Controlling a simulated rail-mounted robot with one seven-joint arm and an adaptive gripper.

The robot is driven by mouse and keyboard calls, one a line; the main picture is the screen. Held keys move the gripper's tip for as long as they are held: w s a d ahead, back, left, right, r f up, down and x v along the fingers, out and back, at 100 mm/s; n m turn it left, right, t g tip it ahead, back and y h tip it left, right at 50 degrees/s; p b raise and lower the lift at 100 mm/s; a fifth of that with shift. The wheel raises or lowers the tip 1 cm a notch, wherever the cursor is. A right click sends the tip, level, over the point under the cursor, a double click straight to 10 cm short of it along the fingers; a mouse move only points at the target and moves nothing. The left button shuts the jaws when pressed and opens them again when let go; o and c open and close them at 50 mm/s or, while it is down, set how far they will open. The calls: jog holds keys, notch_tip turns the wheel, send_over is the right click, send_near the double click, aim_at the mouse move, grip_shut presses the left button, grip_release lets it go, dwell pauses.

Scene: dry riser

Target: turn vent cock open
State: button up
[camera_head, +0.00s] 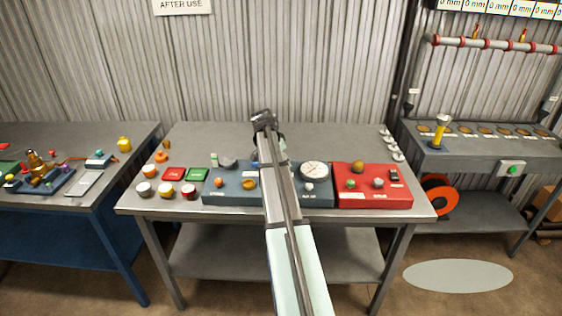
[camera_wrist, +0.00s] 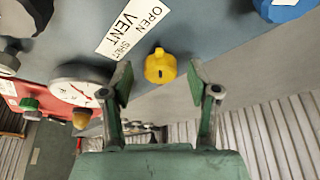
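The vent cock is a yellow knob (camera_wrist: 160,67) with a dark slot, on a blue-grey panel (camera_wrist: 205,38) in the wrist view. A white label (camera_wrist: 130,27) reading OPEN, SHUT and VENT is beside it. My gripper (camera_wrist: 160,84) is open and empty, with its two fingers apart on either side of the knob's near end in the picture. Whether they touch the knob or stand clear of it in depth I cannot tell. In the head view my arm crosses the blue-grey panel (camera_head: 228,193) and hides its middle. My fingertips are hidden there.
A round gauge (camera_head: 314,170) is beside my arm, and a red panel (camera_head: 373,199) with knobs is to the right. A blue part (camera_wrist: 287,10) is near the wrist view's top right. Small pots (camera_head: 166,190) and red and green blocks stand left on the bench.

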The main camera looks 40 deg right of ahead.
jog(key=v, duration=1.2)
dwell(0.3)
